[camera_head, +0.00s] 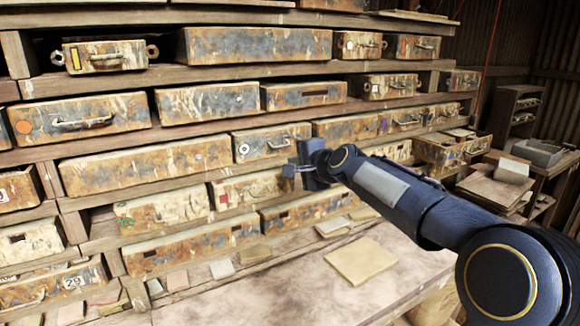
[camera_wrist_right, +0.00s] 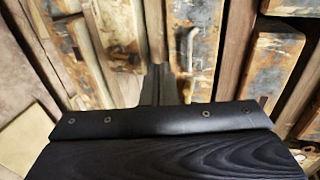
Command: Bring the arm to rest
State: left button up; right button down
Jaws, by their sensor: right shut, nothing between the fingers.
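My right arm reaches in from the lower right in the head view. Its gripper (camera_head: 290,170) is in front of the middle of the drawer wall, above the bench. It is shut and holds nothing. In the right wrist view the shut fingers (camera_wrist_right: 162,85) point toward the rusty drawers. A metal drawer handle (camera_wrist_right: 188,48) shows beside the fingers in that view. I cannot tell how far the fingertips are from the drawer fronts. My left gripper is not in view.
A wooden shelf wall holds rows of rusty metal drawers (camera_head: 145,166). The bench top (camera_head: 290,290) below has a square tan tile (camera_head: 361,261) and several small pieces along its back. An open drawer (camera_head: 450,150) juts out at the right. The front of the bench is clear.

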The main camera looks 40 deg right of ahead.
jog(key=b+v, duration=0.1)
jog(key=v, duration=0.5)
jog(key=shift+s, duration=0.2)
jog(key=s+a+f+n+g+y, duration=0.5)
jog(key=s+a+f+n+g, duration=0.4)
jog(key=s+a+f+n, duration=0.8)
jog(key=s+a+f, duration=0.5)
jog(key=s+f, duration=0.3)
jog(key=s, duration=0.1)
jog(key=shift+f+n, duration=0.15)
jog(key=shift+n, duration=0.15)
jog(key=shift+s, duration=0.1)
